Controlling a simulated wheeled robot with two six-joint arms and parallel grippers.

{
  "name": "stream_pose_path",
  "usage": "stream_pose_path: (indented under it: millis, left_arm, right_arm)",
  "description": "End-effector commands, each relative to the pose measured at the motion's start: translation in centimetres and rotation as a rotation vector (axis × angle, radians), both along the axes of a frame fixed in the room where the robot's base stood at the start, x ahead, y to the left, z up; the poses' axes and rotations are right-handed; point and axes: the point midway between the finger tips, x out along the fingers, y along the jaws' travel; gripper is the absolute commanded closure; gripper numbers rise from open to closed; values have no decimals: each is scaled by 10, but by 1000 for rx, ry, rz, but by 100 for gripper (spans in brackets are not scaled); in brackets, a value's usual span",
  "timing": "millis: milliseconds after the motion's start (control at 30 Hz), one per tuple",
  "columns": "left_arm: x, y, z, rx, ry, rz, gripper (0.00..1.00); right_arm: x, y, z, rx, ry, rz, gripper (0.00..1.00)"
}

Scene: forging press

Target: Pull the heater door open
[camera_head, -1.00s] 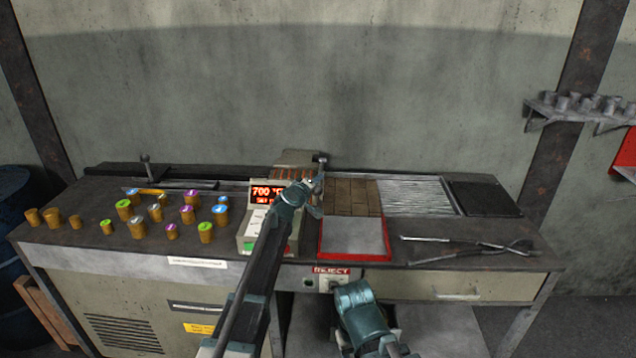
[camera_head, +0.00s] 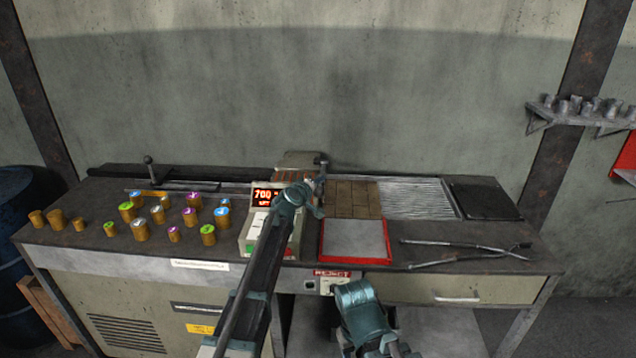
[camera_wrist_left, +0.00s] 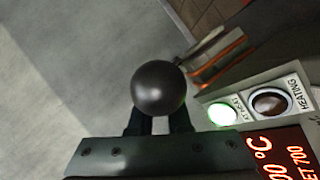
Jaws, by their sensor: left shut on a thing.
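The heater (camera_head: 298,158) is a low metal block at the back middle of the bench, behind a control box (camera_head: 262,220) that reads 700. A dark round knob (camera_head: 322,161) stands at its right end. My left gripper (camera_head: 319,183) reaches over the control box to this knob. In the left wrist view the ball knob (camera_wrist_left: 158,88) sits at the tips of my fingers, which are shut on its handle. An orange-lit metal edge (camera_wrist_left: 215,60) of the heater shows beside it. How far the door stands open is hard to tell. My right gripper is out of view; only my right arm shows.
Several labelled brass-coloured billets (camera_head: 140,230) stand on the bench at left. A ball-topped lever (camera_head: 149,161) is behind them. A red-edged tray (camera_head: 355,240), a brick patch (camera_head: 352,198) and long tongs (camera_head: 465,252) lie to the right. A green lamp (camera_wrist_left: 223,114) is lit beside the heater.

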Motion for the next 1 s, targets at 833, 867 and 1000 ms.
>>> stream_pose_path:
  millis: [833, 867, 1000]
  left_arm:
    - [46, -9, 100, -8, 385, -12, 100]
    - [49, -9, 103, -9, 398, -11, 100]
    - [58, -9, 113, -10, 460, -12, 100]
  right_arm:
    - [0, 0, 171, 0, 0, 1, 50]
    - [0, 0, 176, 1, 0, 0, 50]
    - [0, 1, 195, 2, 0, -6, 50]
